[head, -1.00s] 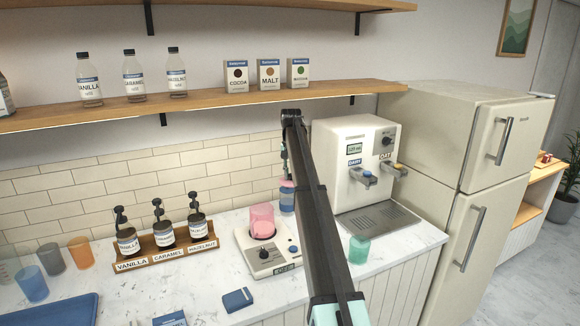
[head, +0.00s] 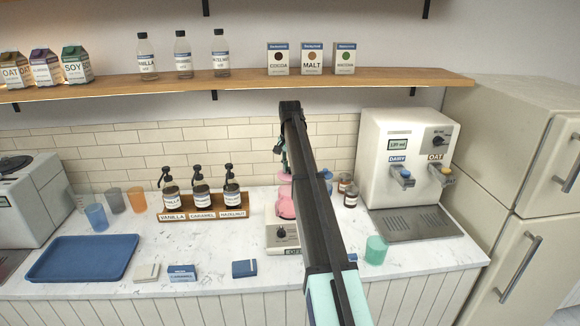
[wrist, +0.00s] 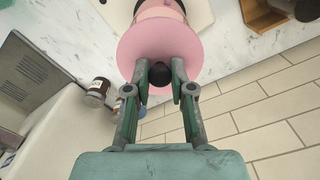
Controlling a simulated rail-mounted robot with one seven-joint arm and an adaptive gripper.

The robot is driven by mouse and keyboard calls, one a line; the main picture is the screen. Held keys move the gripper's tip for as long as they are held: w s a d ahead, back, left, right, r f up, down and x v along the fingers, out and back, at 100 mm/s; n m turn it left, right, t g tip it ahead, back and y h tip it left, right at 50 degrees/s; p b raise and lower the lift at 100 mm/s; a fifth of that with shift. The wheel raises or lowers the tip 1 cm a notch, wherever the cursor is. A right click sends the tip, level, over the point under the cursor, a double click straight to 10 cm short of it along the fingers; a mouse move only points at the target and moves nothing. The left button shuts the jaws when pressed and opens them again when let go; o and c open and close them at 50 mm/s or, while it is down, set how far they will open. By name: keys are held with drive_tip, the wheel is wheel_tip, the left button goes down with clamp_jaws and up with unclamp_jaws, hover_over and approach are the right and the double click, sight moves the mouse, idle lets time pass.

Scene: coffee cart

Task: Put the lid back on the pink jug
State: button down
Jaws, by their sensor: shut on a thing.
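My gripper (wrist: 160,90) is shut on the black knob (wrist: 161,73) of the pink lid (wrist: 135,48), which shows as a wide disc in the wrist view. In the head view the lid (head: 284,179) hangs below the gripper, level or nearly so, above the pink jug (head: 284,207). The jug stands on a white appliance base with a dial (head: 283,238). My arm hides the jug's right side. In the wrist view the lid covers most of the jug. I cannot tell whether lid and jug touch.
The syrup rack (head: 203,212) with pump bottles stands left of the jug. Small brown jars (head: 350,195) and the milk dispenser (head: 408,165) stand to the right. A green cup (head: 376,250) is near the front edge. A blue tray (head: 83,258) lies at left.

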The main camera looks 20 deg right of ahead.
sight(290, 174)
drive_tip(key=shift+f+b, duration=1.05)
drive_tip(key=shift+f, duration=2.05)
drive_tip(key=shift+f+p, duration=0.15)
drive_tip(key=shift+p, duration=0.25)
idle(0.8)
drive_tip(key=c, duration=0.9)
unclamp_jaws()
drive_tip(key=shift+o, duration=0.3)
drive_tip(key=o, duration=0.4)
